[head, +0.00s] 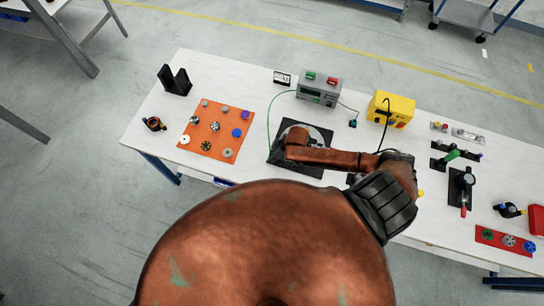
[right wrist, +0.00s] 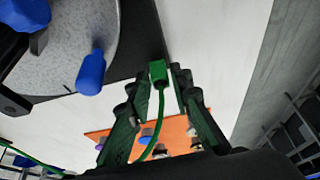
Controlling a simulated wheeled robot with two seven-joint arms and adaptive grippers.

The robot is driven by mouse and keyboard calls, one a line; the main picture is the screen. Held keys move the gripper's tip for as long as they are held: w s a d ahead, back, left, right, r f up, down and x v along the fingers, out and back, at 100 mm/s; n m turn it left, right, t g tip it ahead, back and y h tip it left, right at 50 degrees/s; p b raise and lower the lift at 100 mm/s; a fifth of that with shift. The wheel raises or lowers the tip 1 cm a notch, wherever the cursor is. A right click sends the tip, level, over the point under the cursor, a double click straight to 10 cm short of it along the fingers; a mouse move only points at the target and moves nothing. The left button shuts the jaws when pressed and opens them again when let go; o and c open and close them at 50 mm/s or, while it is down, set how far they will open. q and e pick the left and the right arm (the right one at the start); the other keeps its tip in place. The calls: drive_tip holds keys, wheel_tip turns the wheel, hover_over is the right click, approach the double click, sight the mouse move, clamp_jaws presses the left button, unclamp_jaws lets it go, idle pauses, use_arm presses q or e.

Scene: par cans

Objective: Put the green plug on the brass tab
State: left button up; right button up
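The green plug (right wrist: 158,72) is at the tips of my right gripper (right wrist: 160,78) in the right wrist view, with a dark finger on each side of it. The fingers look closed on it. Its green cable (right wrist: 162,110) runs back between the fingers. In the head view the green cable (head: 269,115) drops from the grey box to the black mat, where my right wrist hides the plug and most of the gripper. A grey disc (right wrist: 95,35) with blue pegs lies beside the plug in the wrist view. I cannot make out the brass tab. My left gripper is out of view.
The grey box (head: 318,92) with red and green tops stands behind the black mat (head: 309,171). A yellow box (head: 391,106) is to its right. An orange mat (head: 200,146) with several small parts lies left. Tools and a red strip (head: 505,241) are at right.

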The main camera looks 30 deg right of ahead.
idle(0.3)
drive_tip(key=o, duration=0.5)
drive_tip(key=shift+o, duration=0.2)
drive_tip(key=v, duration=1.2)
